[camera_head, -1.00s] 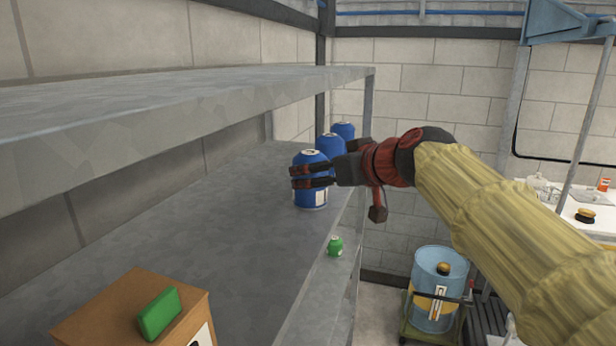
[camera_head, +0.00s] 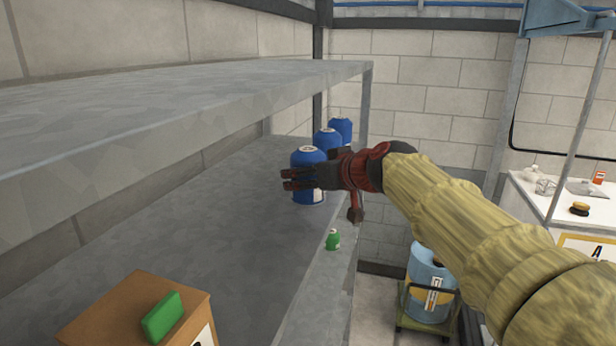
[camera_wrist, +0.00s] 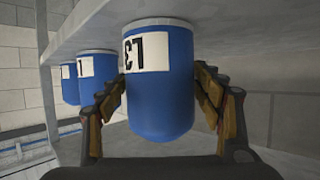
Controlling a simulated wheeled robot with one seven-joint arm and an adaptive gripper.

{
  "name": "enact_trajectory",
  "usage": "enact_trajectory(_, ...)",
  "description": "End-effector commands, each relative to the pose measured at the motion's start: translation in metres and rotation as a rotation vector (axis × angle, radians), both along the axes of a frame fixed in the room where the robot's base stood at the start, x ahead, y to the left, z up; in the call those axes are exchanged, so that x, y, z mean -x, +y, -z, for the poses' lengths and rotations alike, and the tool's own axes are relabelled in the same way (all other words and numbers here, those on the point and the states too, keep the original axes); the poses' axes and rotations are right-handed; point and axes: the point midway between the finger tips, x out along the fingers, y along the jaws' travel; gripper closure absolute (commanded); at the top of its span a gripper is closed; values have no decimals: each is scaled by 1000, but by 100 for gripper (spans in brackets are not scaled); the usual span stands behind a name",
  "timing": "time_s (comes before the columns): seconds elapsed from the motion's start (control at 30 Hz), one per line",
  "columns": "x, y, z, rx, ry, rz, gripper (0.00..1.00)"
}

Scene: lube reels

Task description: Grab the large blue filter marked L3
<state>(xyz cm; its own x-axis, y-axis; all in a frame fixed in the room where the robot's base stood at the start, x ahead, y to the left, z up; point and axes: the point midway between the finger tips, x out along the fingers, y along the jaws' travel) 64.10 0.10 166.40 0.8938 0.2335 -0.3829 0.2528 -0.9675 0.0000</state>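The large blue filter marked L3 (camera_wrist: 160,95) fills the middle of the wrist view, its white label appearing upside down. It stands upright on the grey shelf in the head view (camera_head: 309,158), nearest of three blue filters in a row. My gripper (camera_wrist: 160,88) has fingers on both sides of it. In the head view my gripper (camera_head: 290,180) reaches in from the right, with dark red-tipped fingers across the filter's near side. The fingers look spread, and no firm grip shows.
Two more blue filters (camera_head: 327,139) (camera_head: 340,128) stand behind. A small green container (camera_head: 332,240) sits near the shelf's right edge. A wooden box (camera_head: 130,315) with a green block (camera_head: 163,316) is in front. An upper shelf (camera_head: 200,105) overhangs at left.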

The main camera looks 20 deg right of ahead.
Motion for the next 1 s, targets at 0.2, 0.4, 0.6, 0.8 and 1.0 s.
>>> enact_trajectory(0.2, 0, 0, 0, 0, 0, 0, 48)
enact_trajectory(0.4, 0, 0, 0, 0, 0, 0, 60)
enact_trajectory(0.6, 0, 0, 0, 0, 0, 0, 71)
enact_trajectory(0.8, 0, 0, 0, 0, 0, 0, 82)
enact_trajectory(1.0, 0, 0, -2, 1, -3, 1, 82)
